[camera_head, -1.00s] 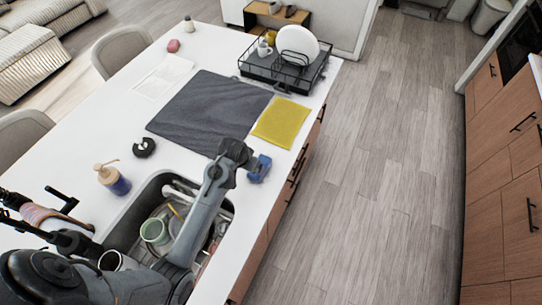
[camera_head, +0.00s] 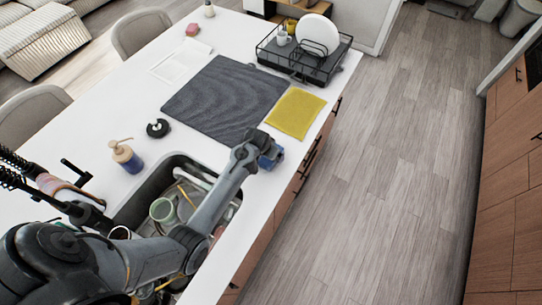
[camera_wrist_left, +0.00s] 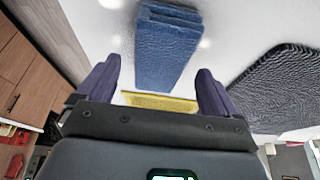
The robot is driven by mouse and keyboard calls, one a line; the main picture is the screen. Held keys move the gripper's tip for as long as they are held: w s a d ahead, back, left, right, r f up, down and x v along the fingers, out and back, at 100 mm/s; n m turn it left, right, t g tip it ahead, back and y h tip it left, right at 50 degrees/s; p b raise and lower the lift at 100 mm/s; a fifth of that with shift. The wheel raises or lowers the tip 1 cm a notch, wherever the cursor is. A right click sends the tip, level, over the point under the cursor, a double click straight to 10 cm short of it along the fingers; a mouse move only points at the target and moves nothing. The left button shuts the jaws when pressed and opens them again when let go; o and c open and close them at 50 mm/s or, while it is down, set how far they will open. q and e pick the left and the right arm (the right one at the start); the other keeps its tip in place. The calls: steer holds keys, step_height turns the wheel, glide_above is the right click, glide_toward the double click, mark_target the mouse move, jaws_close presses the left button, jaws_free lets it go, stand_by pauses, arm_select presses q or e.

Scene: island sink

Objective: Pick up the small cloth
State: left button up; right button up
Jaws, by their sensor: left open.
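A small blue folded cloth (camera_head: 272,156) lies on the white counter near its right edge, partly hidden by my left gripper in the head view. In the left wrist view the blue cloth (camera_wrist_left: 167,45) shows as a thick stacked fold just ahead of the fingers. My left gripper (camera_head: 262,149) is beside it, open and empty. Its two dark fingers (camera_wrist_left: 158,72) are spread, with the cloth's near end close to the gap between them. I cannot tell any contact. My right gripper is not in view.
A flat yellow cloth (camera_head: 296,113) and a dark grey mat (camera_head: 222,98) lie beyond the gripper. The sink (camera_head: 150,187) with dishes lies under my arm. A soap dispenser (camera_head: 126,157) stands left of it. A dish rack (camera_head: 304,55) stands at the far end.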

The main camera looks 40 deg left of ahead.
arm_select(q)
steer(key=shift+x, duration=1.15)
steer(key=c, duration=1)
steer(key=shift+c, duration=0.2)
steer(key=shift+r, duration=0.8)
step_height(320, 180, up, 3)
steer(key=shift+f, duration=0.1)
steer(key=d+r+b, duration=0.1)
steer(key=d+r, duration=0.2)
steer(key=d, duration=0.2)
steer(key=w+d+r, duration=0.1)
steer(key=d+r, duration=0.2)
steer(key=d, duration=0.3)
steer(key=shift+w+d+r+b, duration=0.2)
steer(key=shift+d+r+b, duration=0.1)
steer(key=shift+b, duration=0.1)
